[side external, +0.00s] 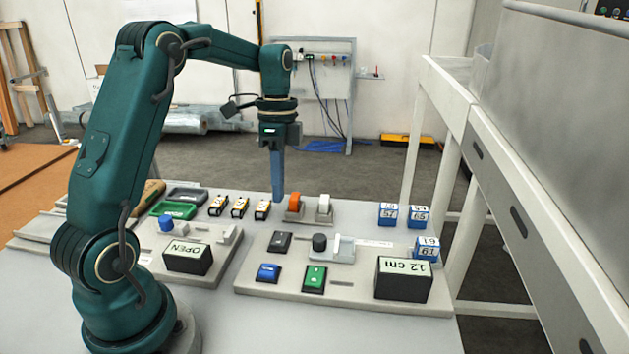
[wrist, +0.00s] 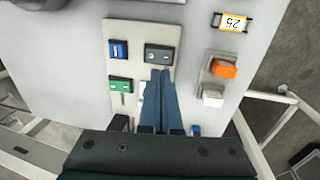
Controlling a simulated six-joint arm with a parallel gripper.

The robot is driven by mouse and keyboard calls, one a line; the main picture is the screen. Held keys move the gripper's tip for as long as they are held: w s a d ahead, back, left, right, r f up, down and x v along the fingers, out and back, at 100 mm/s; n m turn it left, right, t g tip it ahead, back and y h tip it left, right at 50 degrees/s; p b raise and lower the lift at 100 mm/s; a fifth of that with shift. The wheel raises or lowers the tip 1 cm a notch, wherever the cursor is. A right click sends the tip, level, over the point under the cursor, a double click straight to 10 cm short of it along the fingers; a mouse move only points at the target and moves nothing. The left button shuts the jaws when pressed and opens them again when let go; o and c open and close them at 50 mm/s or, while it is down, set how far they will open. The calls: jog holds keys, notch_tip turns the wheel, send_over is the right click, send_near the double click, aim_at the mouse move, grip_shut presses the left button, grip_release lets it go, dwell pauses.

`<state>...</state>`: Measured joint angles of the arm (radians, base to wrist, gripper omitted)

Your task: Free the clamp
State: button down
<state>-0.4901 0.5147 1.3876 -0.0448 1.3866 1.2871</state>
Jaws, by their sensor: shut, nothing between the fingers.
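No part is plainly marked as a clamp. The right panel (side external: 350,296) has a black knob (side external: 319,242) beside a pale grey block (side external: 341,248), a dark switch (side external: 279,241), blue (side external: 268,273) and green (side external: 314,279) buttons, and a 12 cm display (side external: 403,278). My gripper (side external: 278,196) is shut and empty, pointing down behind the right panel in the side view. In the wrist view its fingers (wrist: 158,74) overlap the panel near the dark switch (wrist: 158,54) and hide part of it.
Orange (side external: 294,202) and white (side external: 323,204) rockers stand behind the right panel. Blue-and-white numbered boxes (side external: 388,214) stand at right, near a white frame (side external: 447,95).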

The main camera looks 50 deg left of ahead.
notch_tip(320, 180, up, 6)
send_over(281, 241)
jog(key=w+a, duration=0.2)
jog(key=a, duration=0.1)
jog(key=shift+w+a+r, duration=0.1)
jog(key=shift+a+r, duration=0.05)
jog(key=shift+r, duration=0.05)
jog(key=shift+s+d+r, duration=0.15)
jog(key=shift+s+d, duration=0.1)
jog(key=shift+d, duration=0.45)
jog(key=f, duration=0.4)
jog(key=s+d+f, duration=0.1)
jog(key=f, duration=0.9)
jog(key=shift+s+d, duration=0.25)
jog(key=shift+d, duration=0.05)
